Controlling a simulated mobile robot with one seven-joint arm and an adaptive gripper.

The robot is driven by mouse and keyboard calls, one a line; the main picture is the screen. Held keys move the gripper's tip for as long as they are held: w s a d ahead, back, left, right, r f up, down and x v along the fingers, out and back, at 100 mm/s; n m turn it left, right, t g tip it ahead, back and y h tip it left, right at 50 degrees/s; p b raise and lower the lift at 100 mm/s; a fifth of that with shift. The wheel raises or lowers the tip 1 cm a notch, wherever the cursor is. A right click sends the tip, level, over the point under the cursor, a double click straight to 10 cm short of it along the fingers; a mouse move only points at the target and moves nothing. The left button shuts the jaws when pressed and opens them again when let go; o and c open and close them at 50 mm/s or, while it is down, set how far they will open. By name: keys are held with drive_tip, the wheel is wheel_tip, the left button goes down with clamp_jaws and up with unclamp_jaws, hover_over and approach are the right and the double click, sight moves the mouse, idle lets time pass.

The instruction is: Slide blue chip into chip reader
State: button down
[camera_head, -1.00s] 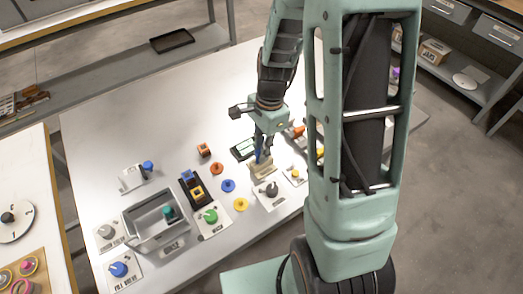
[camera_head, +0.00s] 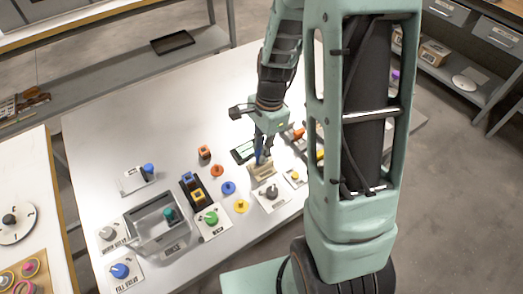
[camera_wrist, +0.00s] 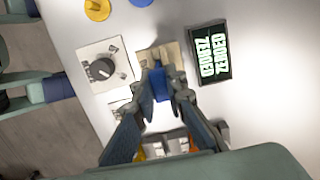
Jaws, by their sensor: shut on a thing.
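My gripper (camera_wrist: 164,84) is shut on the blue chip (camera_wrist: 158,82), which shows between the fingertips in the wrist view. In the head view my gripper (camera_head: 262,150) points down over a beige block (camera_head: 262,171), which looks like the chip reader, with a bit of blue at the fingers. The beige block (camera_wrist: 148,54) also shows in the wrist view, right beyond the chip. The chip's lower end overlaps the block; I cannot tell whether it is in a slot.
A white plate with a dark knob (camera_wrist: 102,68) lies close to the block. On the table (camera_head: 110,130) are blue (camera_head: 228,188), orange (camera_head: 217,170) and yellow (camera_head: 241,206) pieces, a grey bin (camera_head: 150,248) and a green knob (camera_head: 211,217). The table's far left is clear.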

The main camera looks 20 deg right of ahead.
drive_tip(key=shift+f+b, duration=0.75)
drive_tip(key=shift+f, duration=0.4)
drive_tip(key=shift+r, duration=0.1)
drive_tip(key=shift+r+p, duration=1.1)
drive_tip(key=shift+r, duration=0.15)
drive_tip(key=shift+f+b, duration=0.95)
drive_tip(key=shift+f, duration=0.4)
drive_tip(key=shift+r, duration=0.1)
drive_tip(key=shift+r+p, duration=1.15)
drive_tip(key=shift+r, duration=0.05)
drive_tip(key=shift+f+b, duration=0.95)
drive_tip(key=shift+f, duration=0.35)
idle(0.5)
